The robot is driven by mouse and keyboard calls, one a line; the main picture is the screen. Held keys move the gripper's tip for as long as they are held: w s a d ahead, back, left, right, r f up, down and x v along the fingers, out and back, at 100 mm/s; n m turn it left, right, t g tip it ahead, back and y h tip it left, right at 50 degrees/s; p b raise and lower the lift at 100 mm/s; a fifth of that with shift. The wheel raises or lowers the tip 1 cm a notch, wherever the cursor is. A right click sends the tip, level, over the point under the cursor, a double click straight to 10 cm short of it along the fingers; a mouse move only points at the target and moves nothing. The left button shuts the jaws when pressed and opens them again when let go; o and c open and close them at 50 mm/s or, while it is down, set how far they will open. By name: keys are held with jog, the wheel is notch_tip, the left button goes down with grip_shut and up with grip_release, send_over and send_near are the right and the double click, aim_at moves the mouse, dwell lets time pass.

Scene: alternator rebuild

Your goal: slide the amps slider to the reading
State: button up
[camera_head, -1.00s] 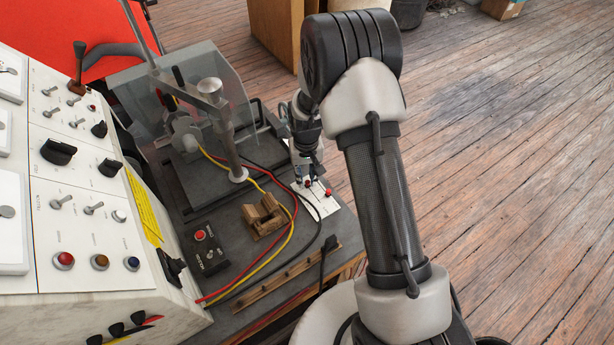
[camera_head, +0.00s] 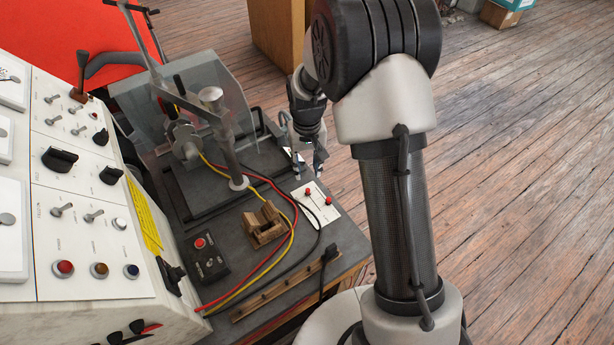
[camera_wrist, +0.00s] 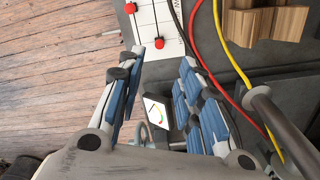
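A white slider card (camera_head: 316,206) with two slots and two red knobs lies on the bench. One knob (camera_head: 308,191) is on the left and the other (camera_head: 328,200) on the right. The wrist view shows the same card (camera_wrist: 148,22) at the top, with its knobs (camera_wrist: 130,8) (camera_wrist: 159,43). The labels are too small to tell which slider is amps. My gripper (camera_wrist: 162,58) is open and empty, its blue-padded fingers apart. In the head view it is just behind the card, clear of the knobs. A small meter (camera_wrist: 156,112) shows between the fingers; its reading is not legible.
Red, yellow and black cables (camera_head: 275,262) run beside the card. A wooden block (camera_head: 264,224), a black button box (camera_head: 205,258) and a metal stand (camera_head: 228,150) are to the left. The bench edge and open floor lie right.

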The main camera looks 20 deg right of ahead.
jog(key=shift+r, duration=1.45)
jog(key=s+r+t, duration=0.1)
jog(key=s+r, duration=0.4)
jog(key=r, duration=0.3)
jog(key=s+r+t, duration=0.1)
jog(key=s+r, duration=0.5)
jog(key=r, duration=0.2)
jog(key=s+r+n+t+b, duration=0.1)
jog(key=s+r, duration=0.3)
jog(key=s, duration=1.2)
jog(key=shift+s+t+b, duration=0.35)
jog(key=shift+t+b, duration=0.05)
jog(key=shift+t, duration=0.4)
